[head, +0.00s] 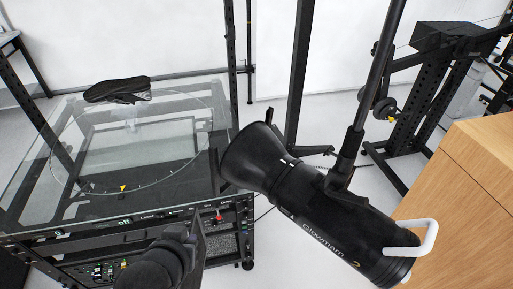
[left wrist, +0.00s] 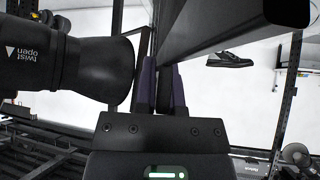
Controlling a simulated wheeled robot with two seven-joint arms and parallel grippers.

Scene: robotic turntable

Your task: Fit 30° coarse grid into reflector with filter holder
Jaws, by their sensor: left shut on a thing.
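The black reflector (head: 250,155) is fixed on the front of a Glowmarn studio light (head: 325,230), its wide mouth facing up-left. In the left wrist view the reflector (left wrist: 105,72) lies left of my fingers, mouth towards them and apart from them. My left gripper (head: 192,232) is low in the head view, below and left of the reflector. It is shut on a dark, flat piece, apparently the grid, seen nearly edge-on (head: 201,242). The grid (left wrist: 215,25) reaches up and right from the fingers (left wrist: 163,78) in the left wrist view. Its mesh cannot be made out. My right gripper is out of view.
A glass-topped turntable (head: 75,208) with a black shoe (head: 117,89) stands at the left. Its control panel (head: 220,219) is close to my left gripper. A black pole (head: 372,90) carries the light. A wooden cabinet (head: 465,185) stands at the right.

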